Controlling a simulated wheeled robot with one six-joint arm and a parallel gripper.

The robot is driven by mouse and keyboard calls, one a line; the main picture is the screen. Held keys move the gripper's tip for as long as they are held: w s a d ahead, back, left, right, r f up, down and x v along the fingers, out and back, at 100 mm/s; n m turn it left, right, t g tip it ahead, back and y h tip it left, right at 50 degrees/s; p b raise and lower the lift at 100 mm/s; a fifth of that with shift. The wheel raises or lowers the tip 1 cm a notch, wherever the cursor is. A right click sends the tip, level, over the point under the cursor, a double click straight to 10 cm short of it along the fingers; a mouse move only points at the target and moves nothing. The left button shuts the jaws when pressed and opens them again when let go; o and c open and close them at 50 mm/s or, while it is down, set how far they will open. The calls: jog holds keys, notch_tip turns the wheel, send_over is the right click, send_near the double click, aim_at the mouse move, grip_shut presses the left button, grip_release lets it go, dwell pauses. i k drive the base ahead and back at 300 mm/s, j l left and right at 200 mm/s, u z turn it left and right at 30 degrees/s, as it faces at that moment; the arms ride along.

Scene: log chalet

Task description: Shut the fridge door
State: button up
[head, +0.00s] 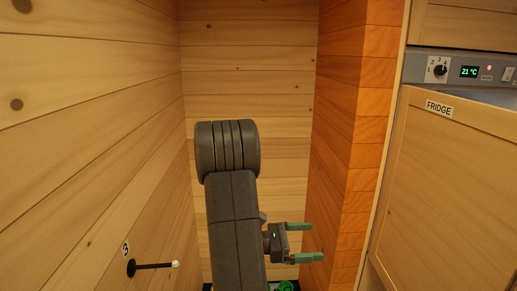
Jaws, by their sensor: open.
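The fridge door (447,190) is a pale wood panel with a "FRIDGE" label at the right of the head view. Its top edge slants away from the control panel above, and a grey gap shows between them, so the door appears ajar. Its right edge and the handle are out of view. My gripper (307,242) is open and empty, with two green fingers pointing right. It is left of the door and apart from it, in front of the orange wood wall.
The control panel (465,69) has a dial and a 21 °C display. An orange wood wall corner (345,150) stands between my gripper and the fridge. A black peg (153,266) with a white tip juts from the left wall, below a "3" label.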

aim_at(447, 218)
jog(key=l+u, duration=0.45)
jog(key=k+l+u, duration=0.15)
jog(key=l+u, duration=0.15)
jog(key=u, duration=0.15)
jog(key=k+l+u, duration=0.15)
jog(key=l+u, duration=0.3)
jog(key=k+l+u, duration=0.15)
jog(key=u, duration=0.3)
jog(key=k+l+u, duration=0.15)
jog(key=u, duration=0.3)
jog(key=k+u, duration=0.2)
jog(key=u, duration=0.25)
jog(key=k+u, duration=0.35)
jog(key=k, duration=0.4)
